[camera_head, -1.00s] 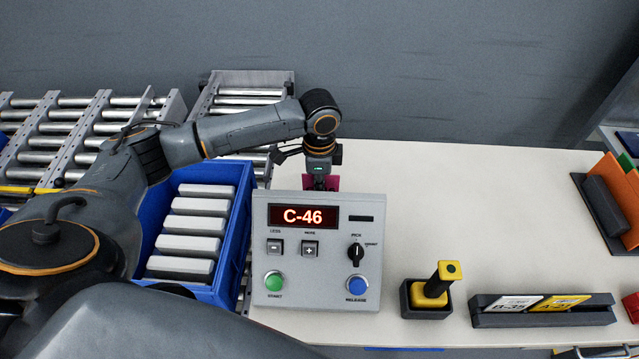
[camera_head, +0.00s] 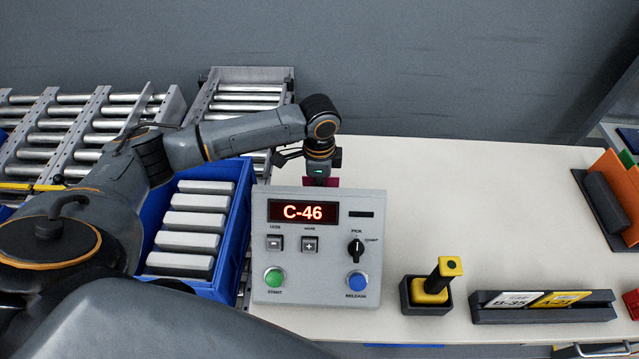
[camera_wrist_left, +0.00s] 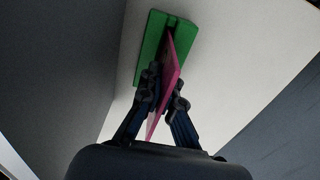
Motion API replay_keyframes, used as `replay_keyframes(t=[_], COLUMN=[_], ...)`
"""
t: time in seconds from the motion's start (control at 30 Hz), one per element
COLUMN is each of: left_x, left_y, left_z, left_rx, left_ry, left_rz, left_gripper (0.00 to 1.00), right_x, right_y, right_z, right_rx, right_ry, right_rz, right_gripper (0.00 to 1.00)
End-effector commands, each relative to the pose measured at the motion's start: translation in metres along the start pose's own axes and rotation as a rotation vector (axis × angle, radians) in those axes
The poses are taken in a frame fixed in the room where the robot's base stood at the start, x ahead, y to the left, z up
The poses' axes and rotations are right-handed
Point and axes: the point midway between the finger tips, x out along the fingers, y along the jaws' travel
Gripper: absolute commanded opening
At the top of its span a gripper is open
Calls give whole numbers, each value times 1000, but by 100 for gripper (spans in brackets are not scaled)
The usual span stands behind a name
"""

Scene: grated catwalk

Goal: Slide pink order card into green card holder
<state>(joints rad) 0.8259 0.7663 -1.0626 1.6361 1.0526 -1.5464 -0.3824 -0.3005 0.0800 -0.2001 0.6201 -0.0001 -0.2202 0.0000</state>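The pink order card (camera_wrist_left: 168,78) is between the fingers of my left gripper (camera_wrist_left: 165,95) in the left wrist view, and the fingers are shut on it. The far end of the card overlaps the green card holder (camera_wrist_left: 153,45); I cannot tell whether it sits in the slot. In the head view my left gripper (camera_head: 320,172) is behind the grey control box, which hides its fingertips. Only a sliver of the pink card shows there, and the green holder is hidden. My right gripper is not in view.
The control box (camera_head: 368,209) reads C-46 and stands in front of my left gripper. A blue bin (camera_head: 243,215) with several grey-white blocks is left of it. A yellow-handled stamp-like tool (camera_head: 449,268) and a dark rack (camera_head: 590,315) with cards stand right. The table's (camera_head: 480,190) middle is clear.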

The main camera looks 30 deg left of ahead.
Motion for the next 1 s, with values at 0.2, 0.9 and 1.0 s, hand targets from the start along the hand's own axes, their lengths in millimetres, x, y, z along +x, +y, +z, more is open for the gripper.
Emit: replay_keyframes(t=[0.2, 0.9, 1.0], left_x=[10, 16, 16], left_y=[0, 0, 0], left_z=[0, 0, 0], left_rx=[0, 0, 0], left_ry=[0, 0, 0], left_rz=[0, 0, 0], left_gripper=[0, 21, 32], right_x=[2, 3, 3], right_y=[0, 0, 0], right_z=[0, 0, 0], right_rx=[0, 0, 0], right_ry=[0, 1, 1], right_rz=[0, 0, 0], right_gripper=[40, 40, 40])
